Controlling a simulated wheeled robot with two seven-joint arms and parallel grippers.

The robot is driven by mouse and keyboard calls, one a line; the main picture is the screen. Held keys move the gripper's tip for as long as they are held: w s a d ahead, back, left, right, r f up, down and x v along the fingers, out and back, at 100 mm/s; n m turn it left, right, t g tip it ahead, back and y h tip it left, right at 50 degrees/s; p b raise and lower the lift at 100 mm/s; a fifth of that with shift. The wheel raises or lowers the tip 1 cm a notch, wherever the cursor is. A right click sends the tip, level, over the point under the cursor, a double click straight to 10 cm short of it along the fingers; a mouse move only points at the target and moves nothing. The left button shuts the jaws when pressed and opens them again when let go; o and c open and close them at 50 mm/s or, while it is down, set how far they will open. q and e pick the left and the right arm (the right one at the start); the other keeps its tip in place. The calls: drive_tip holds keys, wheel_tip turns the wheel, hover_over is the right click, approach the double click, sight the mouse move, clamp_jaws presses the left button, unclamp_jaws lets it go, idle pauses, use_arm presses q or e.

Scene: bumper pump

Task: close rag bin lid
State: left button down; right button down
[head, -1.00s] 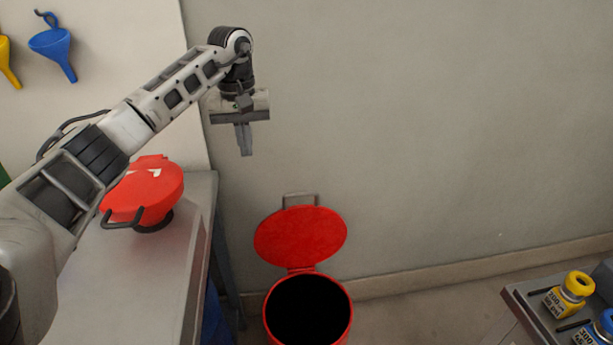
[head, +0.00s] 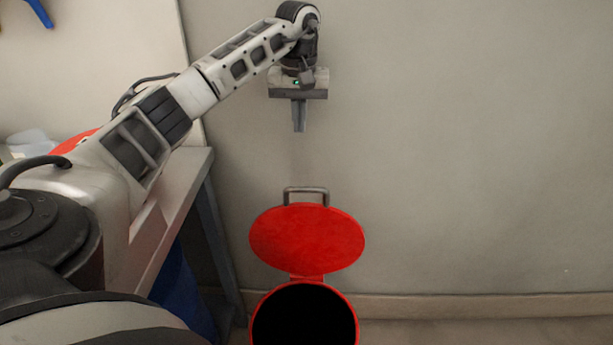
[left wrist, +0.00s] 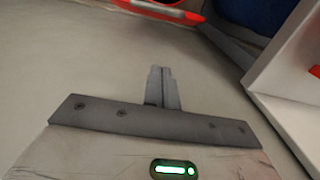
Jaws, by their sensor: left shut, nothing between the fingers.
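The rag bin (head: 353,312) is red and round with a dark inside, at the bottom middle of the head view. Its red lid (head: 307,240) stands open, tipped up toward the wall, with a grey metal handle (head: 306,189) at its top edge. My left gripper (head: 299,130) is shut and empty, pointing down above the lid handle and apart from it in the picture. In the left wrist view its closed fingers (left wrist: 161,72) show, with the lid's red edge and handle (left wrist: 165,10) at the top. My right gripper is not in view.
A grey workbench (head: 185,190) stands at the left, with a red object (head: 72,142) partly hidden behind my arm. A blue thing (head: 183,295) is under the bench. The wall (head: 470,150) is close behind the bin. Floor to the right is clear.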

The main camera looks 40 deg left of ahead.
use_arm(q)
wheel_tip(320, 180, down, 11)
drive_tip(key=s+d, duration=0.2)
drive_tip(key=shift+s+d, duration=0.2)
drive_tip(key=shift+s, duration=0.2)
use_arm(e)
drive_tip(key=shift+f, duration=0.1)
use_arm(q)
drive_tip(key=shift+d+b, duration=0.1)
drive_tip(key=shift+b, duration=0.2)
